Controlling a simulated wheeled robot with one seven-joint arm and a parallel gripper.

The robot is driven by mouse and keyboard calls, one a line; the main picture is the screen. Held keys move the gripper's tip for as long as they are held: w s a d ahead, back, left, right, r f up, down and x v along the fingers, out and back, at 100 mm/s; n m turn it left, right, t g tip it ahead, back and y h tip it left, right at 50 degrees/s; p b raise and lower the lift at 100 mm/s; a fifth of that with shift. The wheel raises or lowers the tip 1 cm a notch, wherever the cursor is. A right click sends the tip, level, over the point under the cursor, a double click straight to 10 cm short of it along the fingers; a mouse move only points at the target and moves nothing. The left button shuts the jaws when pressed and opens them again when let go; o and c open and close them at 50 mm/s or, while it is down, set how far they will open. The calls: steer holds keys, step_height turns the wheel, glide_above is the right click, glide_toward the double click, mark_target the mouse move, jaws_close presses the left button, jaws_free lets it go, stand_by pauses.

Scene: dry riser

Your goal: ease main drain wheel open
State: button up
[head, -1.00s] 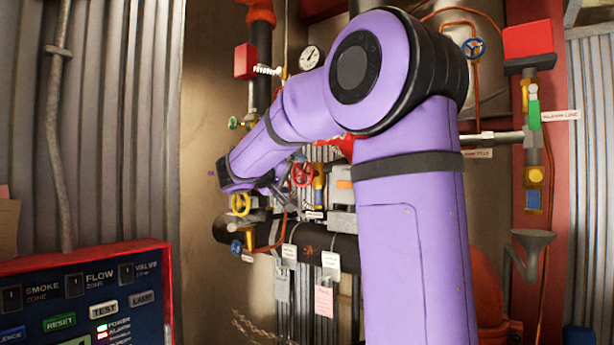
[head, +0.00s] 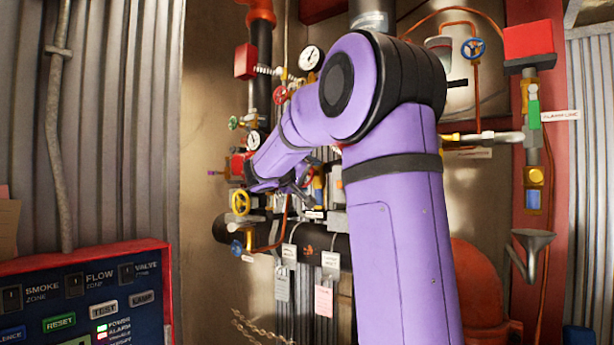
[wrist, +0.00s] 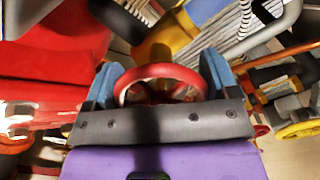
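A red handwheel (wrist: 160,80) sits between the two blue fingertips of my gripper (wrist: 160,76) in the wrist view. The fingers stand wide apart, one at each side of the rim and very close to it; whether they touch it I cannot tell. The wheel's hub and lower part are partly hidden by the gripper body. In the head view my gripper (head: 301,178) is small and mostly behind my forearm, in front of the pipework, and the red wheel there is hidden. No readable label shows which wheel is the main drain.
A yellow handwheel (head: 240,202) and a blue handwheel (head: 236,248) are left of my gripper. Tags (head: 323,300) hang from the black pipe below. Gauges (head: 310,57) and another red wheel (head: 280,95) are above. An alarm panel (head: 85,300) stands at front left.

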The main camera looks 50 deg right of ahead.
steer(key=shift+c, duration=0.8)
steer(key=n, duration=2.6)
steer(key=shift+w+r+n, duration=0.15)
steer(key=shift+w+n, duration=0.05)
steer(key=shift+n, duration=0.2)
steer(key=o, duration=0.8)
